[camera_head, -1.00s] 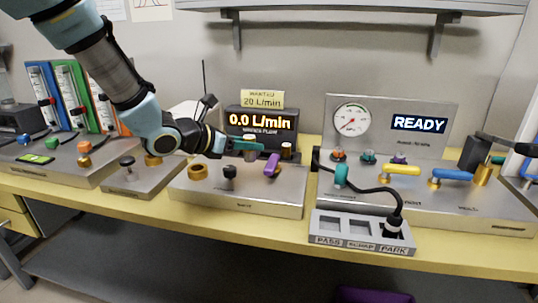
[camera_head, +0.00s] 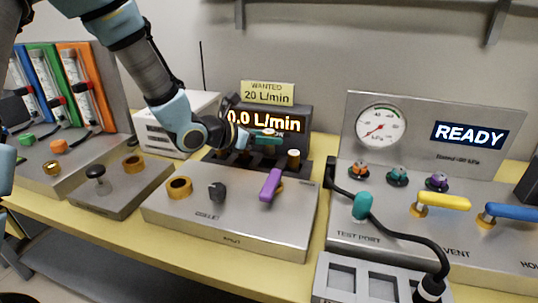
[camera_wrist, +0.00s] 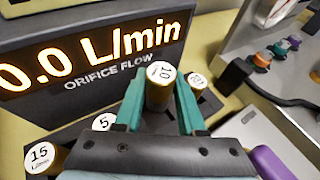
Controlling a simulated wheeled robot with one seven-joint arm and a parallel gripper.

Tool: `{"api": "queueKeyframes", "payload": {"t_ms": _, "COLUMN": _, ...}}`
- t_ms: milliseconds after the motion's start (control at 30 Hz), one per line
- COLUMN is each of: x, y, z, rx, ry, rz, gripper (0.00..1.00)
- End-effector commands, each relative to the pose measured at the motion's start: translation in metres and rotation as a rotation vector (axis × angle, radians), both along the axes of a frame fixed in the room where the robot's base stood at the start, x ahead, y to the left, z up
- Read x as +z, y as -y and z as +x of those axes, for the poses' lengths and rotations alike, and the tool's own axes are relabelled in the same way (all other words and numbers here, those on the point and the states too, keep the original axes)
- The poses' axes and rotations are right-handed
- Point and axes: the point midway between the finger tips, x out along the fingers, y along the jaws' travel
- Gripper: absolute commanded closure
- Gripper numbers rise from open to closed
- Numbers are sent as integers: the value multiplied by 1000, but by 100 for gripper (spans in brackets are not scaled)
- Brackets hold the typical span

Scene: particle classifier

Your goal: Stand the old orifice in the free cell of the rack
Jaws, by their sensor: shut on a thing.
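My gripper (camera_head: 267,138) has teal fingers and is shut on a brass orifice with a white top marked 10. In the wrist view the held orifice (camera_wrist: 160,88) stands upright between the fingertips (camera_wrist: 160,100). It is at the dark rack (camera_head: 311,172), in the row with the other orifices. One orifice (camera_head: 293,159) stands to its right; in the wrist view orifices marked 15 (camera_wrist: 42,157) and 5 (camera_wrist: 103,122) are on its left. The fingers hide its lower part and the cell under it. I cannot tell whether it touches the rack.
The flow display (camera_head: 290,120) reads 0.0 L/min close behind my gripper; its sign says 20 L/min. A test panel (camera_head: 400,225) is at the right.

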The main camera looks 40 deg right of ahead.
Motion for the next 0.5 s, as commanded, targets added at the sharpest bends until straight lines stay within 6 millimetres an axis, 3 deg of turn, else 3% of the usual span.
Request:
{"api": "queueKeyframes", "payload": {"t_ms": 300, "x": -37, "y": 0, "z": 0, "rx": 0, "ry": -2, "rz": 1, "gripper": 100}}
{"api": "queueKeyframes", "payload": {"t_ms": 500, "x": -48, "y": 0, "z": 0, "rx": -1, "ry": 2, "rz": -2, "gripper": 100}}
